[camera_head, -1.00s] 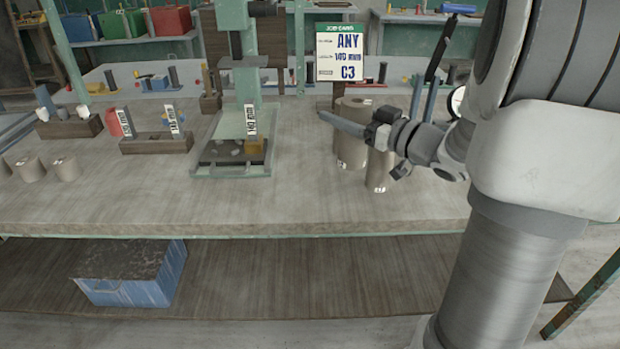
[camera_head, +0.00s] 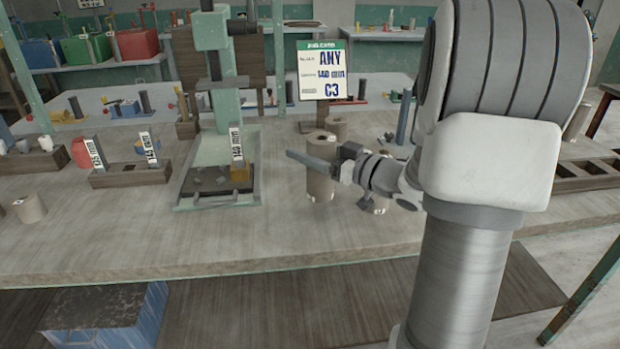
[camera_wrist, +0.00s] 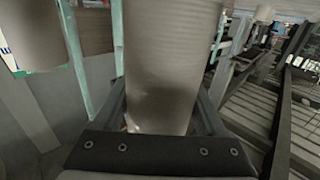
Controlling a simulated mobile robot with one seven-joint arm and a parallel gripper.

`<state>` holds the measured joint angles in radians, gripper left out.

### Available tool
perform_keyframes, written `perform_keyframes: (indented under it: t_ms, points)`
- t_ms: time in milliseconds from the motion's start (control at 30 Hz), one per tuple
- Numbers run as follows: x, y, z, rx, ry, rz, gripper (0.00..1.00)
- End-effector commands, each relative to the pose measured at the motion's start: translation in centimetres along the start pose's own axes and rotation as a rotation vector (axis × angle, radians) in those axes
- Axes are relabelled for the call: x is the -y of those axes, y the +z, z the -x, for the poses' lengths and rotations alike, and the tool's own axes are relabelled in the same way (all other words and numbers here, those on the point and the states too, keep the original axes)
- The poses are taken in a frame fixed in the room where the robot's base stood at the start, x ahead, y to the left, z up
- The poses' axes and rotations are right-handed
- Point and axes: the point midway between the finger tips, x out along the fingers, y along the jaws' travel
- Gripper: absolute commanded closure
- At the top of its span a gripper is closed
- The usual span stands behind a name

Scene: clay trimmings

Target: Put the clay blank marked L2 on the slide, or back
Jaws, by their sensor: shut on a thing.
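My gripper (camera_head: 318,163) is shut on a grey-brown clay blank (camera_head: 320,186), a plain upright cylinder. In the wrist view the held blank (camera_wrist: 172,65) fills the space between my two fingers. No readable mark shows on it, so I cannot tell whether it is L2, nor whether it is clear of the bench.
The job card (camera_head: 325,75) reads ANY, 140 mm, C3. A yellow block with a 140 mm tag (camera_head: 238,148) sits on the stand. Wooden holders with tags (camera_head: 130,176) and one blank (camera_head: 30,208) are further left. The front of the bench (camera_head: 300,235) is clear.

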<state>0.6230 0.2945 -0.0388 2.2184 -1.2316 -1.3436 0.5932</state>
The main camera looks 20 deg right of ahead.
Motion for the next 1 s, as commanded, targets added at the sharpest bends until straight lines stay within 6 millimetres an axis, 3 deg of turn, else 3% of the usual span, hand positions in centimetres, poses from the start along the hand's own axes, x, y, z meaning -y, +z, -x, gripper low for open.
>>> perform_keyframes:
  t_ms: [167,400,800,833,967,1000]
  points:
    - [0.0,1.1,0.0,-0.004,-0.001,0.001,1.00]
    - [-0.1,4.2,0.0,-0.003,0.000,0.001,1.00]
    - [0.0,4.6,0.0,-0.004,0.000,0.003,1.00]
    - [0.0,4.7,0.0,-0.001,0.000,0.001,0.24]
    - [0.0,4.6,0.0,-0.001,0.000,0.001,0.01]
    - [0.0,4.6,0.0,-0.001,0.000,0.001,0.00]
